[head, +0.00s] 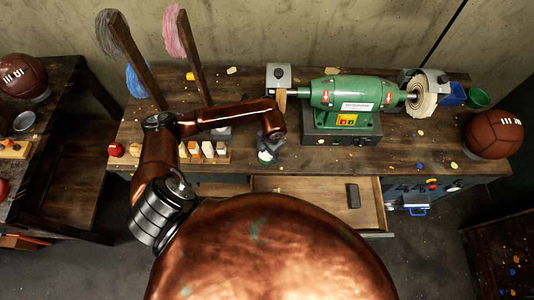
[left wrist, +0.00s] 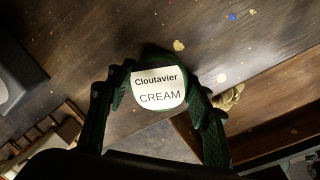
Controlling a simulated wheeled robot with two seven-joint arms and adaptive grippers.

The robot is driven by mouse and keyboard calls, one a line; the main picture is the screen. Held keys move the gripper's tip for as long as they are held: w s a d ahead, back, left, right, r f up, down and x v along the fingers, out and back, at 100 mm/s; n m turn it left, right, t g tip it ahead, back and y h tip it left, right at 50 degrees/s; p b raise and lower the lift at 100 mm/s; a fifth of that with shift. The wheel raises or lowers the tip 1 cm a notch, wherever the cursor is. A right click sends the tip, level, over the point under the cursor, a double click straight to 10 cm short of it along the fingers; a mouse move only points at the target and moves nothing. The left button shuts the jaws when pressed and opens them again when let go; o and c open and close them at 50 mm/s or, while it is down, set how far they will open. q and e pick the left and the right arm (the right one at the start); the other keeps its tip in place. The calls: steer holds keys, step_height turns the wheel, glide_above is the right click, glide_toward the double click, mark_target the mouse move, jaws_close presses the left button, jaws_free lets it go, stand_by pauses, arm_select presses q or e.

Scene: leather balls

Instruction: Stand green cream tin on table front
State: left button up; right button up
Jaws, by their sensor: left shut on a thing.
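My left gripper (head: 269,148) is over the front part of the wooden table (head: 330,160), left of the green machine. It is shut on the cream tin (head: 265,156), which shows as a small white and green patch below the fingers. In the left wrist view the tin's white label (left wrist: 158,89) reads "Cloutavier CREAM" and faces the camera. The gripper's dark green fingers (left wrist: 155,84) hold the tin from both sides. I cannot tell whether its base touches the table. My right gripper is not in view.
An open drawer (head: 290,187) with a dark block (head: 353,196) juts out below the table front. A green polishing machine (head: 348,100) stands behind right. A rack of small bottles (head: 205,152) is left. A leather ball (head: 494,134) sits at the right end. The front strip right of the gripper is mostly clear.

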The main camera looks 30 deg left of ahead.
mark_target(270, 157)
arm_select(q)
steer(key=shift+f, duration=0.25)
steer(key=o, duration=1.2)
steer(key=shift+o, duration=0.2)
step_height(270, 157, up, 12)
steer(key=d, duration=0.1)
steer(key=shift+s+d+b, duration=0.25)
steer(key=shift+b, duration=0.2)
steer(key=shift+r, duration=0.1)
